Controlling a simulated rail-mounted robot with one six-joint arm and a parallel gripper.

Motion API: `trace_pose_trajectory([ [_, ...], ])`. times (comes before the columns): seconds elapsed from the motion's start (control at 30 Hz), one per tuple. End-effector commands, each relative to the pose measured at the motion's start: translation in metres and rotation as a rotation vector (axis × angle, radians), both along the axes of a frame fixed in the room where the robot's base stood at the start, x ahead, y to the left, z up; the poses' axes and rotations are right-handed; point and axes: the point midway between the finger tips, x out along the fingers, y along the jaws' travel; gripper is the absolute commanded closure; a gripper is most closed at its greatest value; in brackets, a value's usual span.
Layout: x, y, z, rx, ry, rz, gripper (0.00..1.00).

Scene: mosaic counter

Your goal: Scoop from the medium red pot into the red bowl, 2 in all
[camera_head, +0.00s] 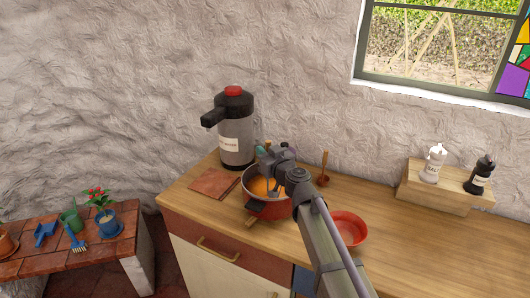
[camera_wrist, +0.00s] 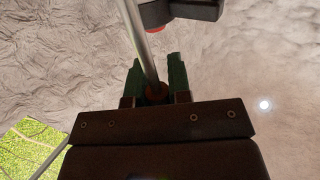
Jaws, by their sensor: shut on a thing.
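The red pot (camera_head: 250,206) stands on the counter with orange contents (camera_head: 261,187) inside. My gripper (camera_head: 264,153) is above the pot, and my arm hides part of it. In the wrist view my gripper (camera_wrist: 157,75) is shut on a thin metal handle (camera_wrist: 138,38) with a brown end knob, probably a ladle's. The scooping end of this tool is not clear in either view, so I cannot tell whether it is in the contents. The red bowl (camera_head: 350,227) stands to the right of the pot, partly behind my arm, and its visible inside looks plain red.
A dispenser (camera_head: 236,145) with a red top stands behind the pot; its dark head also shows in the wrist view (camera_wrist: 182,11). A brown tile (camera_head: 213,184) lies left of the pot. A wooden utensil (camera_head: 323,171) stands behind. Two bottles stand on a wooden riser (camera_head: 425,196). The counter's right is clear.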

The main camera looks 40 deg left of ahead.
Motion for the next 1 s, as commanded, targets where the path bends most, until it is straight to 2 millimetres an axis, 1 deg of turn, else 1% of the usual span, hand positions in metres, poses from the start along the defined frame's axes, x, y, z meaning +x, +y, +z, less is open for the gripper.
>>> trace_pose_trajectory([
  [0.37, 0.0, 0.0, 0.0, -0.003, -0.004, 0.0, 1.0],
  [0.47, 0.0, 0.0, 0.009, -0.002, -0.003, 0.0, 1.0],
  [0.6, 0.0, 0.0, 0.026, -0.002, -0.002, 0.0, 1.0],
  [1.0, 0.0, 0.0, 0.068, 0.0, -0.001, 0.0, 1.0],
])
